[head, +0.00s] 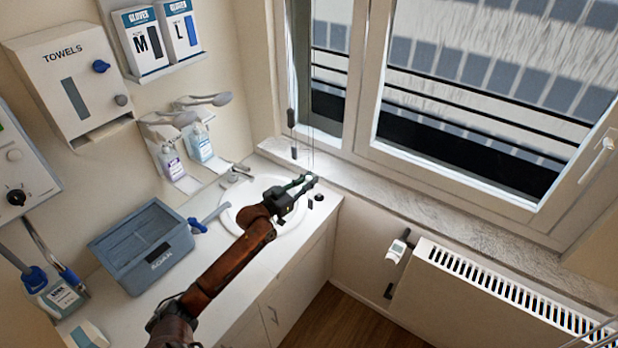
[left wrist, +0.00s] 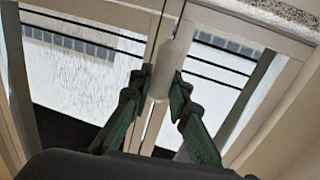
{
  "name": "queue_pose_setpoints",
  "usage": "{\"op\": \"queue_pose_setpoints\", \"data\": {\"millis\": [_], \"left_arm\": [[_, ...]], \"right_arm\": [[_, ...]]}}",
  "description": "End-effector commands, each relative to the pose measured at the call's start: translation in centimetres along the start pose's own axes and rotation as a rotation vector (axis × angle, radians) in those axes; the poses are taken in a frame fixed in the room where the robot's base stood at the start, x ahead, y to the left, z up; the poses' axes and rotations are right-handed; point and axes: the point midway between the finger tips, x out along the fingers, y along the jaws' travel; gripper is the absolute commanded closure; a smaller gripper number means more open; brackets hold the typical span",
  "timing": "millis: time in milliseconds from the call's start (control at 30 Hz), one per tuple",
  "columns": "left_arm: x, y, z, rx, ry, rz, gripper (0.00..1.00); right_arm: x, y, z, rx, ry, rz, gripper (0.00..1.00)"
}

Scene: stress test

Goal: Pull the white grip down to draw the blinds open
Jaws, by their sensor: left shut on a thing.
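My left gripper (head: 311,180) reaches over the sink toward the window corner. In the left wrist view its green fingers (left wrist: 164,88) are shut on the white grip (left wrist: 162,70), a small pale cylinder on a thin cord. The cord (left wrist: 181,14) runs up from the grip. In the head view thin cords (head: 312,140) hang in front of the window down to my gripper, and the grip is too small to make out there. No blind slats are clearly visible across the window (head: 470,90). My right gripper is not in view.
A sink (head: 232,222) lies under my left forearm. A grey-blue bin (head: 120,268) stands on the counter at left. Soap dispensers (head: 203,145) and a towel box (head: 50,55) are on the wall. A radiator (head: 480,290) stands below the sill (head: 440,205). The sill is clear.

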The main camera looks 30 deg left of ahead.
Motion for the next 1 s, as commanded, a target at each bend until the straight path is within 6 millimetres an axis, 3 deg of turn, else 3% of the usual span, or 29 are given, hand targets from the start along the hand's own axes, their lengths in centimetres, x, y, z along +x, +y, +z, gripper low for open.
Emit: {"op": "queue_pose_setpoints", "data": {"millis": [100, 433, 467, 700, 1000], "left_arm": [[-0.04, -0.04, 1.27, 0.001, -0.006, 0.0, 1.0], [-0.04, -0.02, 1.13, 0.0, -0.004, 0.0, 1.0], [-0.04, -0.03, 1.12, 0.0, -0.004, 0.0, 0.83], [-0.02, -0.02, 1.03, 0.0, -0.001, 0.0, 0.66], [-0.12, -0.02, 1.01, 0.0, -0.001, 0.0, 0.66]], "right_arm": [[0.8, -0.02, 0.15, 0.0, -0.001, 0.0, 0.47], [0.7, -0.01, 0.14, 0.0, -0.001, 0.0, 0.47], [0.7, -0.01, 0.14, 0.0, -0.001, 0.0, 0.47], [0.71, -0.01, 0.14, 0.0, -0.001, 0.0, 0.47], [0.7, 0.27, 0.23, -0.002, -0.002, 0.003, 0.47]]}}
